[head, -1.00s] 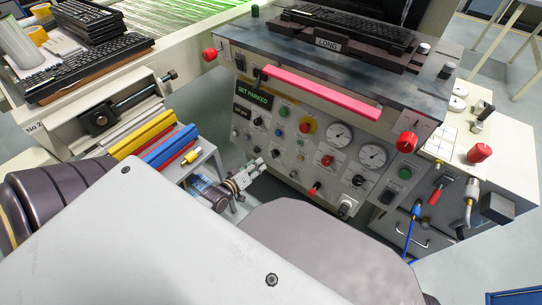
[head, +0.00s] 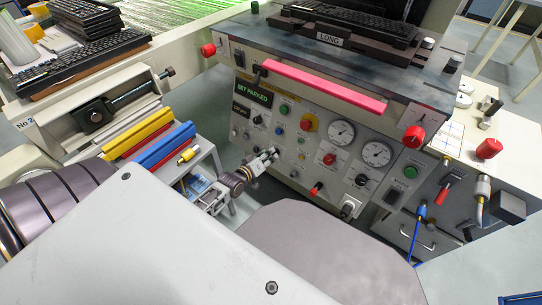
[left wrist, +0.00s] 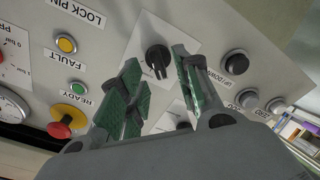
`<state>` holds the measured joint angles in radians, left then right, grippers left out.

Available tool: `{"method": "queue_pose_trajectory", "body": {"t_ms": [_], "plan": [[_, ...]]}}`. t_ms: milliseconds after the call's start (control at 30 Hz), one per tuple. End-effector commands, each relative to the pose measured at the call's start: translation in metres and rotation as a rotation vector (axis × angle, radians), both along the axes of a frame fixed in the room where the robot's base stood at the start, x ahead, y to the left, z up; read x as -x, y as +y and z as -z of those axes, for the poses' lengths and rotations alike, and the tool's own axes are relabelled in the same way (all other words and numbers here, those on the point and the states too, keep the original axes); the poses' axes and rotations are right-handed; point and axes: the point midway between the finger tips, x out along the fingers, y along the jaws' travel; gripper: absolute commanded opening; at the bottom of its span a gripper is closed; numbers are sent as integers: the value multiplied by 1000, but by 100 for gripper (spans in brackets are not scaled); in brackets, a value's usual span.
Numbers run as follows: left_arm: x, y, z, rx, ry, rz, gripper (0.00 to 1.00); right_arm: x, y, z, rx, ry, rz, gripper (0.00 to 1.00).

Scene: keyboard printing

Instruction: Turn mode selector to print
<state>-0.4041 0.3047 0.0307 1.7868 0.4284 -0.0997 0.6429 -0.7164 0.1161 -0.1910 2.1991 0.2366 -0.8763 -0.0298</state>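A black rotary knob (left wrist: 158,60) on a white plate shows in the left wrist view, its pointer towards my gripper. Its label cannot be read, so I cannot tell if it is the mode selector. My left gripper (left wrist: 158,85) is open, with its green-padded fingers on either side of the knob in the picture; contact is not visible. In the head view my left gripper (head: 272,155) is in front of the lower left of the control panel (head: 290,165). A similar black knob (head: 257,119) shows higher on that panel. My right gripper is not in view.
A yellow button (left wrist: 66,43), a green button (left wrist: 81,88) and a red emergency button (left wrist: 66,120) are left of the fingers. Several dark and grey buttons (left wrist: 236,62) are to the right.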

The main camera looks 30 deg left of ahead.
Motion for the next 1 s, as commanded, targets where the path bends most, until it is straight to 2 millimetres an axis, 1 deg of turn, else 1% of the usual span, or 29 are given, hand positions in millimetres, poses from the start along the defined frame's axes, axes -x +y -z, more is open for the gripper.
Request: {"method": "queue_pose_trajectory", "body": {"t_ms": [33, 67, 300, 700, 733, 900, 967, 1000], "plan": [[-5, 0, 2, 0, -3, 0, 33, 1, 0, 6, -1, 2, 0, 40], [-7, 0, 3, 0, -2, -1, 33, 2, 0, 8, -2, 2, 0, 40], [-20, -1, 7, 0, -1, 1, 33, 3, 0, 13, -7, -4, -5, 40], [-23, -1, 7, -1, 0, 0, 33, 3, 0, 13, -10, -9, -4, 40], [-23, -1, 7, -1, 0, 0, 32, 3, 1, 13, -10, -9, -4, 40], [-23, -1, 7, -1, 0, 0, 10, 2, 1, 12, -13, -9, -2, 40], [-23, -1, 7, 0, 0, 0, 2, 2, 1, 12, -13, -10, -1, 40], [-23, -1, 7, 0, 0, 0, 0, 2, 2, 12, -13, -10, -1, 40]]}}
